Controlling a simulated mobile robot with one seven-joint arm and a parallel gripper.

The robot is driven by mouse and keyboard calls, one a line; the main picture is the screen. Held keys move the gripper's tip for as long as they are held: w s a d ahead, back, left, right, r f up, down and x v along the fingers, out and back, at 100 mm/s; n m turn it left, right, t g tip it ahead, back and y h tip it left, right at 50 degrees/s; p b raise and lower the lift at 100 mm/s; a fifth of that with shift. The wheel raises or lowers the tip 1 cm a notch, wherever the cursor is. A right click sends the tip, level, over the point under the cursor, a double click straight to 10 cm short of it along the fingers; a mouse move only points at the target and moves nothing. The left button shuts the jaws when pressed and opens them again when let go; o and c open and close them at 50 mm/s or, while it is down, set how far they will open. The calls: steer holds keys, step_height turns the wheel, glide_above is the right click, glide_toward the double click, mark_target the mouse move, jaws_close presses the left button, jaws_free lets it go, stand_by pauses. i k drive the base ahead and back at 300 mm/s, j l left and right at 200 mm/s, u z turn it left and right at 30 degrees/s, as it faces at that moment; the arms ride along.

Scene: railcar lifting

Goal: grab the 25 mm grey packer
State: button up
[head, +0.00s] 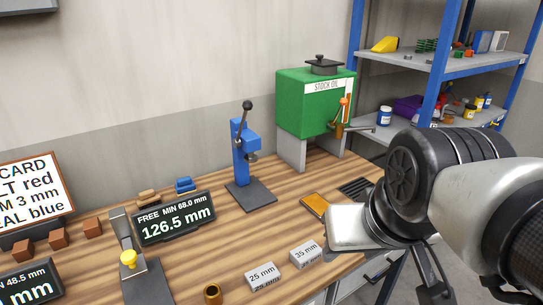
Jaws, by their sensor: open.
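The 25 mm grey packer (262,275) is a small light block, labelled "25 mm" on its top and front. It lies flat on the wooden bench near the front edge. The similar 35 mm packer (306,253) lies just right of and behind it, with a small gap. My gripper (352,230) comes in from the right and shows as a pale block over the bench's right end. It is open and apart from both packers. Its fingertips are not clearly visible.
A blue press (244,155) and a green stock oil tank (308,105) stand at the back. A gauge with a 126.5 mm display (174,222) is left of the packers. An orange-topped pad (316,205) lies behind the packers.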

mark_target(257, 279)
steer(key=l+u, duration=0.1)
steer(key=u, duration=0.3)
steer(key=i+l+u, duration=0.1)
steer(key=u, duration=0.25)
steer(key=l+u, duration=0.2)
steer(key=u, duration=0.2)
steer(key=l+u, duration=0.15)
steer(key=u, duration=0.25)
